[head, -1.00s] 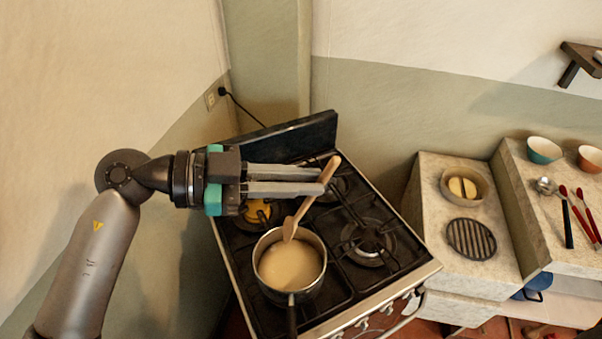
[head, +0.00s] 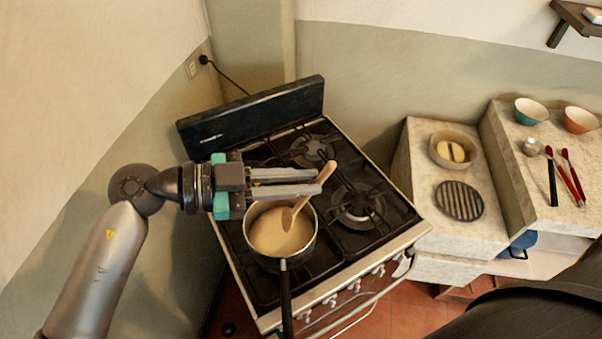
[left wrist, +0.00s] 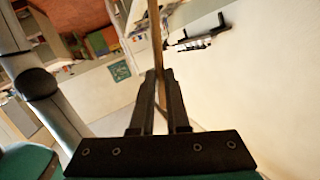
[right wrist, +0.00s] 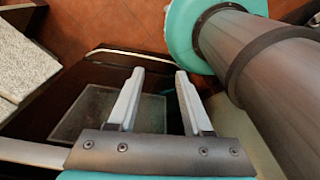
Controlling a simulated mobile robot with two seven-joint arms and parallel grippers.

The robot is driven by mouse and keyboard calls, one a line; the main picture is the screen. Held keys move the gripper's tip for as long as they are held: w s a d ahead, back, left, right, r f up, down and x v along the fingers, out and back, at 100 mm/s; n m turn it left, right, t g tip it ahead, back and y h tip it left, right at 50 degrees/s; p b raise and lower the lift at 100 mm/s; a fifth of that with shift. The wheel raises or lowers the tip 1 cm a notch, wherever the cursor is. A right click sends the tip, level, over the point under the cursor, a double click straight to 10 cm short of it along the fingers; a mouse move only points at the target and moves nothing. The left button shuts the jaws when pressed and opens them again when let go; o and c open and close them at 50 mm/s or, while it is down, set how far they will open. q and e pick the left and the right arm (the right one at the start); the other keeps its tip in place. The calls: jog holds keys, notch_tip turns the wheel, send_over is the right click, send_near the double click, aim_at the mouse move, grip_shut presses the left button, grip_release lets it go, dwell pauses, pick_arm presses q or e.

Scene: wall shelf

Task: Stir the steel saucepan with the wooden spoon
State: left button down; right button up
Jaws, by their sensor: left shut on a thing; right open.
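The steel saucepan (head: 284,263) sits on the front left of the stove, with pale creamy contents and its dark handle pointing to the front. My left gripper (head: 318,182) is shut on the wooden spoon (head: 326,174). The spoon is tilted, and its broad end is down inside the pan, at the contents; I cannot tell how deep. In the left wrist view the spoon's handle (left wrist: 156,40) stands between the fingers. My right gripper (right wrist: 158,85) is open and empty in the right wrist view, low in front of a dark panel with a window.
The black stove (head: 345,245) has several burners with grates. To its right, a stone counter holds a round dish (head: 453,150) and a round grill (head: 459,201). Bowls (head: 530,111) and utensils (head: 572,178) lie further right. A wall shelf (head: 577,18) is at top right.

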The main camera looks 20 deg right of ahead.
aim_at(303, 197)
pick_arm(q)
jog(key=shift+w+a+f+b, duration=0.15)
jog(key=shift+w+f+b, duration=0.3)
jog(key=shift+f, duration=0.55)
jog(key=shift+w+a+f+b, duration=0.2)
jog(key=shift+f+b, duration=0.5)
jog(key=shift+f, duration=0.3)
jog(key=shift+w+a+f+b, duration=0.15)
jog(key=shift+w+f+b, duration=0.3)
jog(key=shift+f, duration=0.55)
jog(key=shift+d, duration=0.1)
